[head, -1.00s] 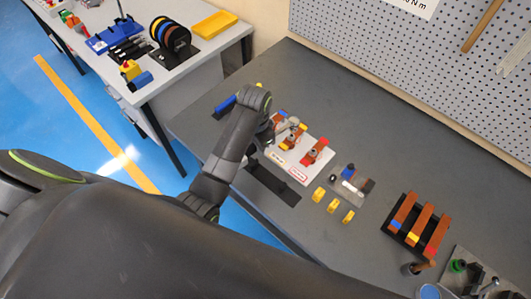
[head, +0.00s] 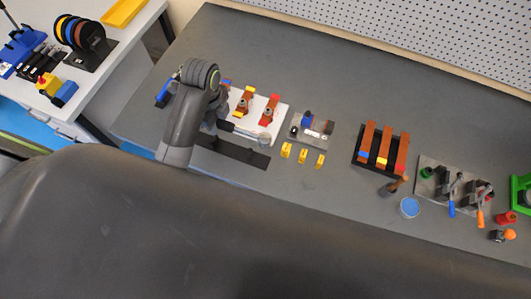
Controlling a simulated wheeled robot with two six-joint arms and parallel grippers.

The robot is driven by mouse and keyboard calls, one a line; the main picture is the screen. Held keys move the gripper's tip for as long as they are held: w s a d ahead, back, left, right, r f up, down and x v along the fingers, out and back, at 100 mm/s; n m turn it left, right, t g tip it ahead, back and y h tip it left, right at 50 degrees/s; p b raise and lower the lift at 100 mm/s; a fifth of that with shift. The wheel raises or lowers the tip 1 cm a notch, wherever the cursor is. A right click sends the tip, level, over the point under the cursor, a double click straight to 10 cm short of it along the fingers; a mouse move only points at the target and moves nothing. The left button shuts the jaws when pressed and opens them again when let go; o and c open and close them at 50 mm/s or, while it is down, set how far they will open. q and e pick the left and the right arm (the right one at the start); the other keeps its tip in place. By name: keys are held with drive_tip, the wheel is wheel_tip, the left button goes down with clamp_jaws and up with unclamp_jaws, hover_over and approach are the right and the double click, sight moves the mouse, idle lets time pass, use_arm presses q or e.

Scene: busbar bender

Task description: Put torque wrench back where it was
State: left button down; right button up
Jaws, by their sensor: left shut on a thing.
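My left gripper (head: 219,116) is shut on the torque wrench and holds it over the grey bench, by the white board. The wrench's metal shaft (head: 243,130) shows to the right of the gripper, ending at the board's front edge. A blue bar (head: 164,93) shows left of my arm and may be the wrench's handle; my arm hides the part between. A flat black strip (head: 235,153) lies on the bench just in front of the board, below the wrench. I cannot tell whether the wrench touches anything. My right gripper is not in view.
The white board (head: 284,108) carries copper bars with coloured ends. To its right are a small grey plate (head: 314,130), yellow blocks (head: 303,156), a black rack with bars (head: 374,165), a blue-topped cup (head: 409,207) and a tool tray (head: 430,185). The bench's back is clear.

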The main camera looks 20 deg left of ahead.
use_arm(q)
drive_tip(key=shift+f, duration=0.3)
wheel_tip(320, 180, down, 9)
drive_tip(key=shift+r, duration=0.1)
drive_tip(key=shift+f, duration=0.9)
drive_tip(key=c, duration=1.2)
unclamp_jaws()
